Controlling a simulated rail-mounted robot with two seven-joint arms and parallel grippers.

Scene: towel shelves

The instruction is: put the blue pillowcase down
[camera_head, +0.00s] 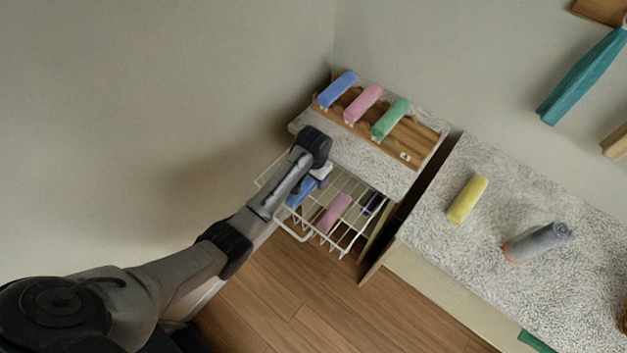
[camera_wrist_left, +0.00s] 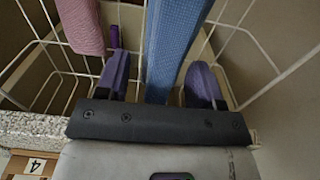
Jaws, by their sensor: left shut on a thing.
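The blue pillowcase (camera_wrist_left: 178,40) runs between the two purple fingers of my left gripper (camera_wrist_left: 160,80) in the left wrist view, and the gripper is shut on it. In the head view the blue pillowcase (camera_head: 299,193) shows beside and below my left gripper (camera_head: 318,179), over the left part of the white wire basket (camera_head: 345,245). My arm hides part of it. I cannot tell whether its underside touches the basket floor. My right gripper is in neither view.
A pink roll (camera_head: 335,211) and a dark purple item (camera_head: 373,203) lie in the basket. Blue (camera_head: 338,89), pink (camera_head: 363,103) and green (camera_head: 391,119) rolls rest on a wooden rack above. A speckled counter (camera_head: 500,170) at right holds a yellow roll (camera_head: 467,199) and a grey one (camera_head: 538,242).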

